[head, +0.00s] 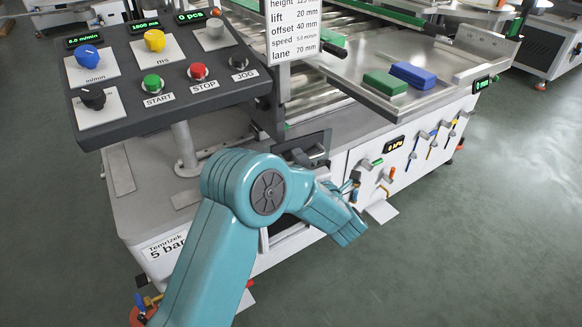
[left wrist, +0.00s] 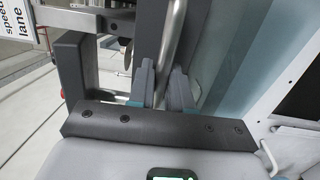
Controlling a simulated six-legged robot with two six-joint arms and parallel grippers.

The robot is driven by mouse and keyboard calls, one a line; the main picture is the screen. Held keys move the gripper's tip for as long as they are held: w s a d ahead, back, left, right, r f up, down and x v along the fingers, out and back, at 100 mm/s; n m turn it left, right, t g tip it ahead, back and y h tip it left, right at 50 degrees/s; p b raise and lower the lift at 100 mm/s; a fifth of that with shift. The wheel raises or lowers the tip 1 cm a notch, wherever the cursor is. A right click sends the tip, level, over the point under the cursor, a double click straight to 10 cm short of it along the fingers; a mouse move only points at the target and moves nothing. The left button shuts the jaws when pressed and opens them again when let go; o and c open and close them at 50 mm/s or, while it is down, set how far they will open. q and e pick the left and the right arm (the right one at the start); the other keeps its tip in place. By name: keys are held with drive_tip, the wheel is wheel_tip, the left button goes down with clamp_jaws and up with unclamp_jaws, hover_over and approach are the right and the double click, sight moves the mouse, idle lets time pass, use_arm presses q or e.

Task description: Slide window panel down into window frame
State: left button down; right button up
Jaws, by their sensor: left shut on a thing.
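My left gripper (left wrist: 164,78) is shut on a slim metal bar handle (left wrist: 173,40), which stands upright between its two grey fingers in the left wrist view. A pale blue see-through window panel (left wrist: 228,62) stands just right of the fingers in that view. A white frame edge (left wrist: 290,72) slants along the panel's right side. Whether the panel's lower edge is in the window frame is hidden. In the head view, my teal left arm covers much of the machine's front, and I cannot make out the fingertips or panel clearly. My right gripper is not in view.
A control panel (head: 140,100) with knobs and buttons overhangs at the left. A tray (head: 425,97) with a green block (head: 384,83) and a blue block (head: 413,75) sits right. Small valves (head: 388,176) stick out of the front.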

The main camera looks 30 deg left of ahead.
use_arm(q)
drive_tip(key=shift+a+f+n+g+y, duration=0.7)
drive_tip(key=shift+a+f+g+y, duration=0.35)
drive_tip(key=shift+a+f, duration=0.2)
drive_tip(key=shift+t, duration=0.25)
wheel_tip(320, 180, down, 6)
drive_tip(key=b, duration=0.2)
drive_tip(key=shift+b, duration=0.35)
drive_tip(key=shift+r+p, duration=0.1)
drive_tip(key=shift+p, duration=0.3)
idle(0.6)
idle(0.3)
